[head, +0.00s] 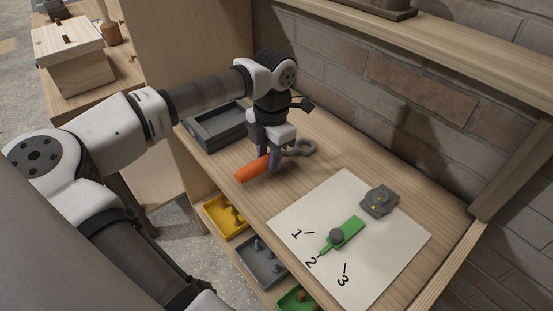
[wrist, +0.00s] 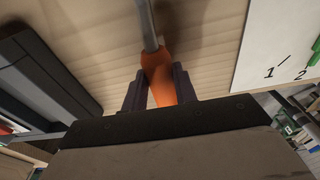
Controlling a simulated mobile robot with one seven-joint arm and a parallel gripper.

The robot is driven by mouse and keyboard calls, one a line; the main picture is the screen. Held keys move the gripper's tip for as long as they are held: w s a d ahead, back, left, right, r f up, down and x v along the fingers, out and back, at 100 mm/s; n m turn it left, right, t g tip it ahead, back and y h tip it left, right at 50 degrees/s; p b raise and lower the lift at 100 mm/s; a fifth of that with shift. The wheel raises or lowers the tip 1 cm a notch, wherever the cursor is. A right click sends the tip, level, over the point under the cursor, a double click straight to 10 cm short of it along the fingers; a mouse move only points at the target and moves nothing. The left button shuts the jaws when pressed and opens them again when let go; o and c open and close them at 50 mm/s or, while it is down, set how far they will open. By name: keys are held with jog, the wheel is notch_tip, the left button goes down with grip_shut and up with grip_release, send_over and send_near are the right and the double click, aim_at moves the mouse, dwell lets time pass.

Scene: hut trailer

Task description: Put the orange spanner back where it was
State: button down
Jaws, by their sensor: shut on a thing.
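The orange spanner (head: 252,168) has an orange handle and a grey open-ended head (head: 303,147). My gripper (head: 267,168) points down at the wooden bench and is shut on the handle. In the head view the spanner lies across between my fingers, handle end to the lower left, head to the upper right. In the wrist view the orange handle (wrist: 158,78) sits between both dark fingers, and its grey shaft runs up out of the picture. The spanner is at or just above the bench top; I cannot tell if it touches.
A dark grey open tray (head: 215,128) stands left of my gripper. A white sheet (head: 290,228) marked 1, 2, 3 lies to the right, with a green pointer (head: 348,232) and a grey block (head: 379,201). Yellow (head: 226,216), grey and green bins sit below the front edge. A brick wall closes the back.

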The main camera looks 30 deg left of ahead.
jog(key=shift+w+d+f, duration=0.1)
jog(key=shift+f, duration=0.05)
jog(key=c, duration=1.1)
grip_release()
jog(key=shift+f, duration=0.1)
notch_tip(320, 180, up, 12)
jog(key=p, duration=0.6)
jog(key=shift+w+p, duration=0.4)
jog(key=shift+d, duration=0.1)
